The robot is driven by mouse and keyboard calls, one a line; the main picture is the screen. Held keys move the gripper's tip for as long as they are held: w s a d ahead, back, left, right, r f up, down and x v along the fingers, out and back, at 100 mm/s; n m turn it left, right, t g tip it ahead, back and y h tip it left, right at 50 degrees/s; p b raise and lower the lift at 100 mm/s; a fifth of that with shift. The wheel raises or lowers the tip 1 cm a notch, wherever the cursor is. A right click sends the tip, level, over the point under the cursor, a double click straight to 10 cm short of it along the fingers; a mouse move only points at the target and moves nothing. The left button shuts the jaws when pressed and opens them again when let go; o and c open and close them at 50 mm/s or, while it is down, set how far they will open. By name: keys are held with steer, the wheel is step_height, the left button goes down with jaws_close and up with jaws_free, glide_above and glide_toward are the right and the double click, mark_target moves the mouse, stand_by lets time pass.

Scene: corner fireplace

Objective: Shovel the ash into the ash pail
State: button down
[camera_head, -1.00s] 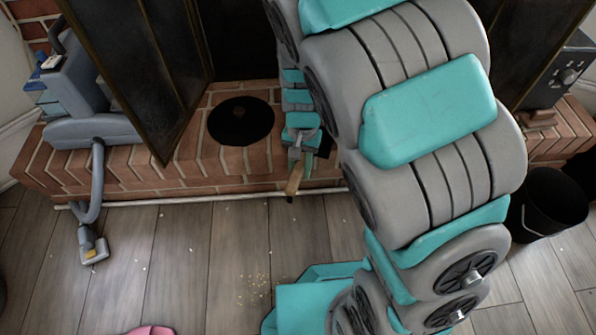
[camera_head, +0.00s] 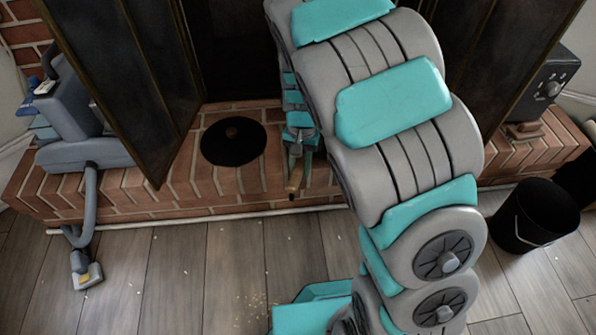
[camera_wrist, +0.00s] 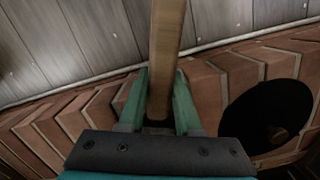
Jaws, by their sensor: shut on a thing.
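My gripper (camera_wrist: 158,105) is shut on a wooden handle (camera_wrist: 166,50), which runs up between the two green fingers in the wrist view. In the head view the handle (camera_head: 295,178) points down toward the front edge of the brick hearth. The tool's working end is hidden. A black pail (camera_head: 535,216) stands on the floor at the right, with its inside dark. No ash can be made out; the fireplace opening (camera_head: 232,50) is dark and partly covered by my arm.
A black round lid with a knob (camera_head: 232,142) lies on the brick hearth (camera_head: 170,195), left of my gripper. A grey vacuum (camera_head: 88,150) stands at the left, its hose hanging to the floor. Dark screen panels (camera_head: 130,80) flank the opening. Pale crumbs (camera_head: 252,300) lie on the floor.

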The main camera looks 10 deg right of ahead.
steer(key=shift+w+d+f+p, duration=0.15)
steer(key=shift+w+d, duration=0.55)
steer(key=shift+w, duration=1.05)
steer(key=shift+w+d+r+p, duration=0.2)
steer(key=shift+w+d, duration=0.45)
steer(key=shift+w, duration=1.15)
steer(key=shift+w+d+f+p, duration=0.25)
steer(key=shift+w+d, duration=0.45)
steer(key=shift+w, duration=1.05)
steer(key=shift+s+a+f+t+h+b, duration=0.1)
steer(key=shift+t+h+b, duration=0.05)
steer(key=shift+t+b, duration=0.25)
steer(key=shift+s+f+t+h+b, duration=0.15)
steer(key=shift+t+b, duration=0.1)
steer(key=shift+t, duration=0.25)
step_height(320, 180, up, 8)
steer(key=s+p, duration=0.2)
steer(key=shift+a+f, duration=0.2)
steer(key=shift+a, duration=0.25)
steer(key=shift+r, duration=0.1)
